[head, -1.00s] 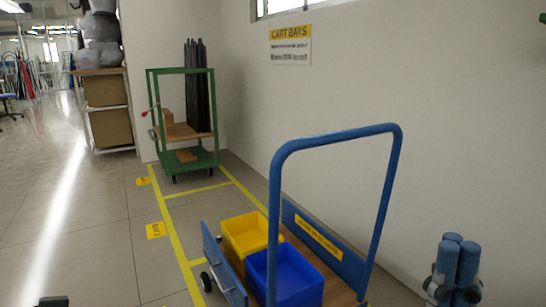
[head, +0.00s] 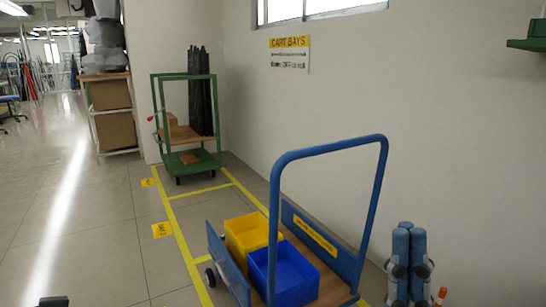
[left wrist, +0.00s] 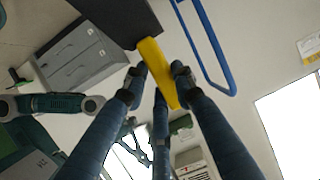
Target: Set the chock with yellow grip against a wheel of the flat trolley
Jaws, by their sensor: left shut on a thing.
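The chock shows in the left wrist view as a dark block (left wrist: 115,18) with a yellow grip (left wrist: 158,75). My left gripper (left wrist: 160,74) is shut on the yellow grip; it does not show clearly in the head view. The flat trolley has a wooden deck and a blue push handle (head: 278,190), which also seems to show in the left wrist view (left wrist: 205,45). One dark wheel (head: 210,277) shows at its left side; its other wheels are hidden or out of frame. My right gripper (head: 409,232) points up right of the trolley, fingers close together, nothing visible between them.
A yellow bin (head: 240,228) and a blue bin (head: 290,285) stand on the deck. A green trolley (head: 185,165) stands behind. Yellow floor lines (head: 190,260) border the bays; the floor to their left is clear. A wall (head: 400,100) runs along the right.

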